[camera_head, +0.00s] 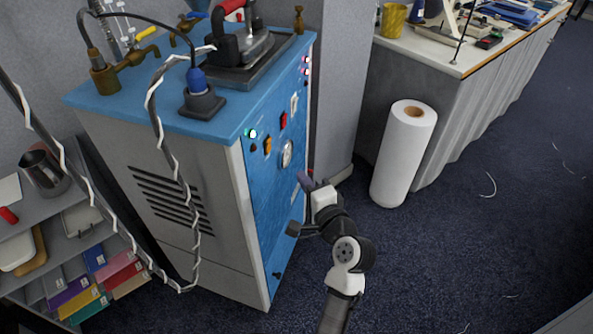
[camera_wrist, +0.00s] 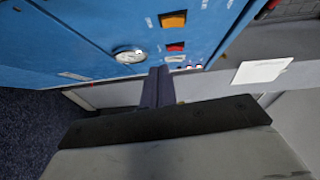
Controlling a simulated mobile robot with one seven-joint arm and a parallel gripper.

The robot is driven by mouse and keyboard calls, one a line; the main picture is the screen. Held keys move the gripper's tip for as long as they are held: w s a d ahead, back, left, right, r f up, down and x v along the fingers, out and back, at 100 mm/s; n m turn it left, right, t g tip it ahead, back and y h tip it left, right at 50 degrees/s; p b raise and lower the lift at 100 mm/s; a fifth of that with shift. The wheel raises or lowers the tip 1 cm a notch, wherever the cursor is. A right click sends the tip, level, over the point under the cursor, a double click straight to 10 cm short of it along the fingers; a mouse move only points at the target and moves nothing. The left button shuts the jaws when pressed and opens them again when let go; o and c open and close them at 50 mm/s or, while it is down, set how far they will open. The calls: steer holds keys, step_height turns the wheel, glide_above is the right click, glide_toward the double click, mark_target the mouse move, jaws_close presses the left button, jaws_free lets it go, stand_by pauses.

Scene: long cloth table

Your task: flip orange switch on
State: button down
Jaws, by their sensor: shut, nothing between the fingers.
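The orange switch (camera_head: 267,145) sits on the blue front panel of a boiler-like machine, near its top left. It also shows in the wrist view (camera_wrist: 173,20) at the top centre, above a red switch (camera_wrist: 176,47). Whether it is on or off cannot be made out. My gripper (camera_head: 302,181) is in front of the panel, lower and to the right of the orange switch. Its dark fingers (camera_wrist: 159,72) are together and empty, pointing toward the panel, with the tips appearing below the red switch in the wrist view.
A round gauge (camera_head: 287,153) sits beside the switches. An iron (camera_head: 240,46) rests on top of the machine (camera_head: 165,118). A white roll (camera_head: 403,155) stands to the right.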

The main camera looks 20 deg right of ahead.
steer(key=shift+s+d+f+b, duration=0.1)
steer(key=shift+s+b, duration=0.05)
steer(key=shift+s, duration=0.75)
steer(key=shift+s+d+b, duration=0.1)
steer(key=shift+s+b, duration=0.05)
steer(key=shift+s, duration=0.75)
